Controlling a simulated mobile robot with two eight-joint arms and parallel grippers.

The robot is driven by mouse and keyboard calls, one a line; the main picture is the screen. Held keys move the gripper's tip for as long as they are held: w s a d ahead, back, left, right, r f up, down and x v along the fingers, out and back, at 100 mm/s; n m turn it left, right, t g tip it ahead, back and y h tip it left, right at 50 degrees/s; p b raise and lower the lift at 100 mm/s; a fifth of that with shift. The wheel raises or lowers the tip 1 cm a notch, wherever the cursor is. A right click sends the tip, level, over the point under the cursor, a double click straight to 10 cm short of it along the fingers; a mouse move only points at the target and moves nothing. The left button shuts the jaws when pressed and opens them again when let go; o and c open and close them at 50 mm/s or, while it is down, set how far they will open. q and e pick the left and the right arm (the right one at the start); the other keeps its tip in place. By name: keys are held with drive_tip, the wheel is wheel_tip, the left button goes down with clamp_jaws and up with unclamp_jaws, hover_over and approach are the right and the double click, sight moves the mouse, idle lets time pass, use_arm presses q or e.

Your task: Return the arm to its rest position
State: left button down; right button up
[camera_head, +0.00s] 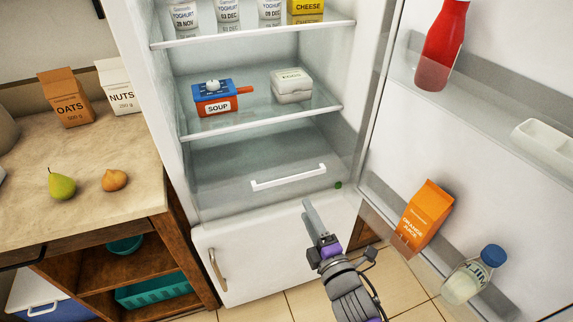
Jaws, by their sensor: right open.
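My right gripper (315,222) is in front of the lower part of the open fridge (338,153), its arm coming up from the bottom of the picture. Its jaws are open and nothing shows between them. The gripper looks apart from the shelves and the door. My left gripper is not in view.
A soup box (217,107) and a white carton (291,88) stand on the middle shelf; yoghurts (229,12) and cheese (306,8) are above. The open door at right holds orange juice (427,215), milk (474,275) and a red bottle (443,45). A counter (85,190) stands left.

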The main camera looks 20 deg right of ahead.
drive_tip(key=s+d+f+m+g+h, duration=0.2)
drive_tip(key=s+f+m+g, duration=0.3)
drive_tip(key=f+m+g, duration=0.45)
drive_tip(key=s+a+f+m+g+y, duration=0.1)
drive_tip(key=s+f+m+g, duration=0.1)
drive_tip(key=s+m, duration=0.3)
drive_tip(key=s+a+f+m+g, duration=0.1)
drive_tip(key=s+m+g, duration=0.1)
drive_tip(key=s+m, duration=0.3)
use_arm(q)
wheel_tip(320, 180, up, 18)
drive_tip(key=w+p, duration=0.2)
drive_tip(key=p, duration=1.3)
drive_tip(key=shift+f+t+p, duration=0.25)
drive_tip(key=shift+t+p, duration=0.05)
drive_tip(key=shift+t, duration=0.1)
use_arm(e)
wheel_tip(320, 180, up, 17)
drive_tip(key=n, duration=0.1)
drive_tip(key=shift+w+a+r+t, duration=0.15)
drive_tip(key=shift+w+t, duration=0.1)
drive_tip(key=shift+t, duration=0.2)
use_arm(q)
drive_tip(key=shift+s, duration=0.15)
use_arm(e)
drive_tip(key=shift+s, duration=0.1)
